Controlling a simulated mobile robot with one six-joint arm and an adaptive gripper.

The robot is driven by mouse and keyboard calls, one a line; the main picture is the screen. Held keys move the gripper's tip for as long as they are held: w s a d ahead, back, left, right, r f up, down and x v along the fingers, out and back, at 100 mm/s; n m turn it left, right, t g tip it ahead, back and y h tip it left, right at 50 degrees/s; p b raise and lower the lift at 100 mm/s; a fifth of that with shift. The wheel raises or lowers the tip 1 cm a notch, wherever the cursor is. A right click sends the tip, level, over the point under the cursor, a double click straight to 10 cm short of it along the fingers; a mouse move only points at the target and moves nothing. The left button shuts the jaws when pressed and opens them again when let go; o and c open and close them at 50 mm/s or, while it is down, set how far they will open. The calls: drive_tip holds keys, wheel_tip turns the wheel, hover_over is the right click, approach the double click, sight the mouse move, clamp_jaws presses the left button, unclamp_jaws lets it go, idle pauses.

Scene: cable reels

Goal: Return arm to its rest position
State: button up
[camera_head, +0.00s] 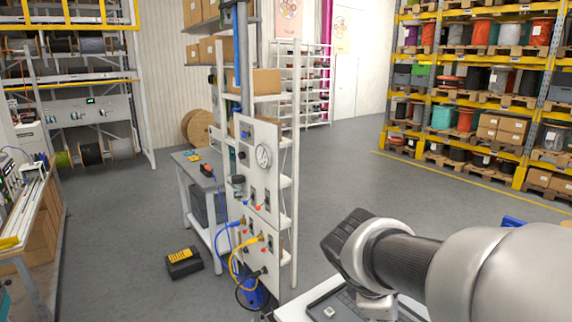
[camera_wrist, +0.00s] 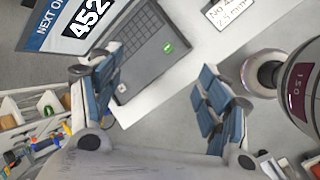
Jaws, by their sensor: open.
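My gripper (camera_wrist: 160,64) is open in the wrist view, with its two blue-padded fingers spread wide. Nothing is between the pads. Behind the fingers is a white tabletop (camera_wrist: 180,95) with a dark laptop or keyboard unit (camera_wrist: 150,48) on it. In the head view my arm comes in from the lower right and reaches left, bent at its joint. My fingers cannot be made out there. Part of the dark unit (camera_head: 322,309) shows below my arm on the white table.
A tall panel stand (camera_head: 258,165) with a gauge and blue and yellow hoses stands left of my arm. A black and yellow case (camera_head: 184,262) lies on the floor. Pallet racks (camera_head: 455,98) stand at the back right. Open floor (camera_head: 345,170) lies between stand and racks.

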drive_tip(key=s+a+f+m+y+b, duration=0.2)
drive_tip(key=s+f+m+b, duration=0.5)
drive_tip(key=s+f, duration=0.1)
drive_tip(key=s+a+f+m+t+y+b, duration=0.1)
drive_tip(key=s+a+f+m+y+b, duration=0.1)
drive_tip(key=s+f+m+b, duration=0.5)
drive_tip(key=s+f+y, duration=0.1)
drive_tip(key=s, duration=0.2)
drive_tip(key=shift+s+a+f+b, duration=0.25)
drive_tip(key=shift+a+f+b, duration=0.05)
drive_tip(key=shift+a+f, duration=0.1)
idle(1.0)
